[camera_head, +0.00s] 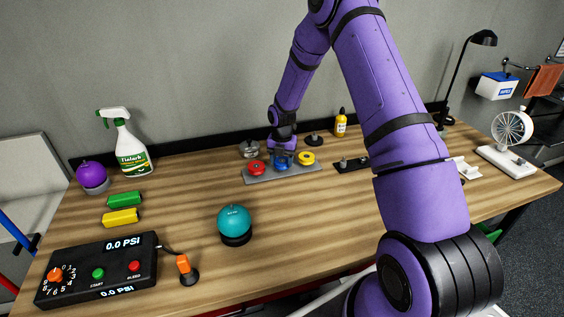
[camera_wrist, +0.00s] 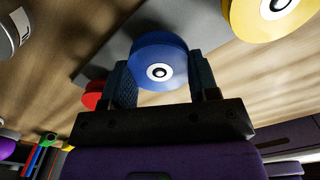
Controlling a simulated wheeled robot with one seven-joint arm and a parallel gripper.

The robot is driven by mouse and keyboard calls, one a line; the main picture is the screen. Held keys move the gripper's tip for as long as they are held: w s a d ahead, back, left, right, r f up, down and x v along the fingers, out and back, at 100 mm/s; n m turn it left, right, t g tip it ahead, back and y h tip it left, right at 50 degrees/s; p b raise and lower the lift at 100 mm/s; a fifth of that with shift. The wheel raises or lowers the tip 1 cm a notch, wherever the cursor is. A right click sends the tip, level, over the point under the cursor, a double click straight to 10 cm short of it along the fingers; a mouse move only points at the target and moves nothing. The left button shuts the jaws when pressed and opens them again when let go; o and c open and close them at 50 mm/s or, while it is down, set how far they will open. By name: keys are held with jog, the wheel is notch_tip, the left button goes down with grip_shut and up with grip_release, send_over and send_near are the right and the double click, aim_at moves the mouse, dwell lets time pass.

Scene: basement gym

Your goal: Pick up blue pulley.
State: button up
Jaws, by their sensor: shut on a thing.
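The blue pulley (camera_wrist: 158,66) is round with a white and black centre, and sits between my two fingers in the wrist view. My gripper (camera_wrist: 160,84) is shut on it, with one finger on each side. In the head view the blue pulley (camera_head: 282,163) is at the middle of a grey plate (camera_head: 284,175), partly covered by my gripper (camera_head: 282,153). Whether it is lifted off the plate I cannot tell. A red pulley (camera_head: 256,168) is to its left and a yellow pulley (camera_head: 306,158) to its right on the same plate.
A grey round part (camera_head: 249,150) and a black stand (camera_head: 314,140) are behind the plate. A yellow bottle (camera_head: 340,124) stands at the back, and a dark bracket strip (camera_head: 351,164) lies to the right. A teal ball (camera_head: 234,221) is in front. The wooden table between is clear.

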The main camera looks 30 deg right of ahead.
jog(key=shift+r, duration=0.4)
jog(key=r, duration=0.3)
jog(key=shift+s, duration=0.2)
jog(key=s+r, duration=0.1)
jog(key=s, duration=1.4)
jog(key=shift+s+r, duration=0.15)
jog(key=shift+r, duration=1.05)
jog(key=shift+s+r, duration=0.15)
jog(key=shift+r, duration=1)
